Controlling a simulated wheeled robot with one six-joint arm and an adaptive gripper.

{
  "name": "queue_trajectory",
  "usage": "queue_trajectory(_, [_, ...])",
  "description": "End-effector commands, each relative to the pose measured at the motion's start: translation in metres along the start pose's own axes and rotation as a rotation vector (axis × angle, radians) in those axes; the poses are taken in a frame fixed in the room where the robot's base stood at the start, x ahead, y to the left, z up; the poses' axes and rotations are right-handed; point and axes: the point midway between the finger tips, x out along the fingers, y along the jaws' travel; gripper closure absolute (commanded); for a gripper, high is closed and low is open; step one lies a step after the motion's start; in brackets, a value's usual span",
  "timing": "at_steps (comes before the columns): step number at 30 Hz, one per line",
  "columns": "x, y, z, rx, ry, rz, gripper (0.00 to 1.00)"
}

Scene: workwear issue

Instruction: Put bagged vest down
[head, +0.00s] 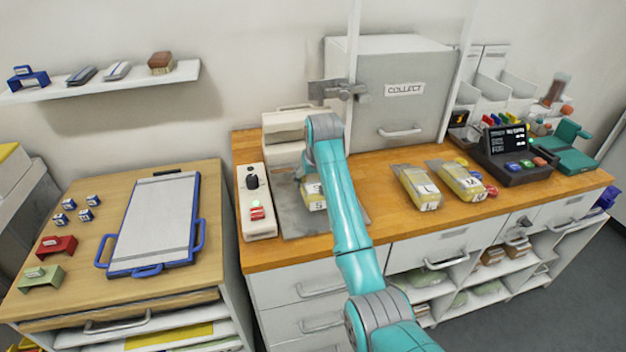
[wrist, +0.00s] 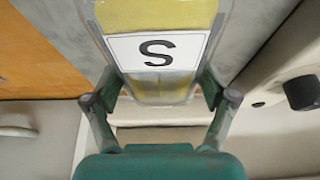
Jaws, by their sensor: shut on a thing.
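The bagged vest (head: 316,197) is a yellow vest in a clear bag with a white label; in the wrist view the bag (wrist: 158,15) shows a large S. My gripper (head: 309,176) is shut on it, and in the wrist view my gripper (wrist: 164,88) has a finger on each side of the bag. The bag is over a grey plate (head: 298,222) on the wooden counter, and I cannot tell whether it touches the plate. My arm hides part of the bag and plate.
A control box (head: 256,201) with a black knob stands left of the plate. Two other bagged vests (head: 416,188) (head: 462,181) lie on the counter to the right. The COLLECT cabinet (head: 388,95) stands behind. Bare counter (head: 382,217) lies right of my arm.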

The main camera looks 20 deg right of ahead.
Motion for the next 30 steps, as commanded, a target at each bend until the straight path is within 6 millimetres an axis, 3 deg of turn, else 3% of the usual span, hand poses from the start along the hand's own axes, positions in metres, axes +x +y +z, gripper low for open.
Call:
queue_trajectory(3, [0.003,0.0,0.001,0.0,0.0,0.0,0.55])
queue_trajectory(4, [0.003,0.0,0.001,0.0,-0.001,0.0,0.11])
queue_trajectory(6, [0.002,0.0,0.001,0.0,0.0,0.0,0.0])
queue_trajectory(20, [-0.006,0.0,-0.001,0.0,0.002,0.0,0.0])
queue_trajectory(30, [-0.068,0.0,-0.001,0.0,0.003,0.0,0.0])
